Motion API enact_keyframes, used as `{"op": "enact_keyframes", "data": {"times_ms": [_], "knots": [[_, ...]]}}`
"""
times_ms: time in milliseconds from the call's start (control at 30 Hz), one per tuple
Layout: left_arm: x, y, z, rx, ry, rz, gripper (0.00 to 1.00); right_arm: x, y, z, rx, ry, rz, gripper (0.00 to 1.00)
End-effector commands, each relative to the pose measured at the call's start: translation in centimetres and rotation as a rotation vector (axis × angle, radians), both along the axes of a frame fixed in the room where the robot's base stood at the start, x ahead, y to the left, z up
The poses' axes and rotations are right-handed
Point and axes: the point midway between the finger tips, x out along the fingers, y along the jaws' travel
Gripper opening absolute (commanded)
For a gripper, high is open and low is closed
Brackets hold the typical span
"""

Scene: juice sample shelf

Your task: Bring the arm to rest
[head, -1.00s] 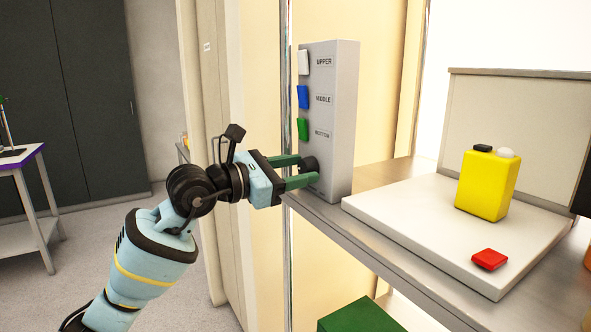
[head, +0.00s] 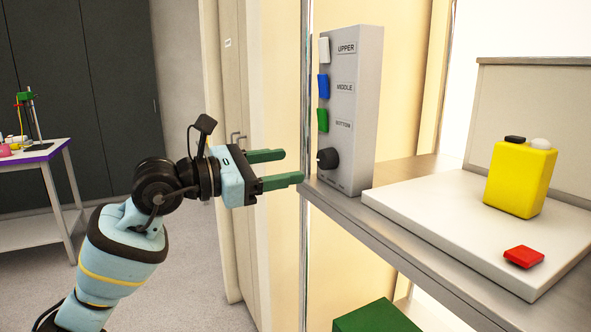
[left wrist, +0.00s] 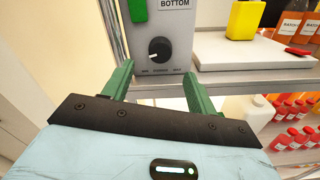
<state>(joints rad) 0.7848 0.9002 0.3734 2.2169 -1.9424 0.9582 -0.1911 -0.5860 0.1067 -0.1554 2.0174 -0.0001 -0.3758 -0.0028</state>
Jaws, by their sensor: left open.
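My left gripper (head: 284,168) has green fingers and is open and empty. In the head view it is in front of the shelf edge, left of the grey control box and apart from it. In the left wrist view its two fingers (left wrist: 157,85) stand spread below the black knob (left wrist: 159,50). The control box (head: 355,110) stands upright on the shelf, with white, blue and green switches labelled UPPER, MIDDLE and BOTTOM. The knob (head: 327,159) is at the bottom of its face, with nothing touching it. My right gripper is in neither view.
A white board (head: 480,228) on the metal shelf (head: 400,250) bears a yellow container (head: 520,180) and a red block (head: 523,257). Red bottles (left wrist: 290,140) stand on a lower level. A side table (head: 40,157) is at the far left. Open floor lies between.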

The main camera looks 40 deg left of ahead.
Motion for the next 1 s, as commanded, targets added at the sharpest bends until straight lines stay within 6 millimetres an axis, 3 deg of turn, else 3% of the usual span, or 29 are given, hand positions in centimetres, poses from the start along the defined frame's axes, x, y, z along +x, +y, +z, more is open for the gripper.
{"op": "enact_keyframes", "data": {"times_ms": [767, 867, 1000], "knots": [[-0.6, 0.0, -0.2, -0.009, 0.005, -0.009, 0.58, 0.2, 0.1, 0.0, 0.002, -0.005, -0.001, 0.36], [-0.3, -1.0, -1.6, -0.078, 0.042, -0.063, 0.58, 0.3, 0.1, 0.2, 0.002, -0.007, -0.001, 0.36], [-0.3, -4.1, -5.8, -0.335, 0.157, -0.216, 0.58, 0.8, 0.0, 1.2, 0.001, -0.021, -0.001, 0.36]]}}
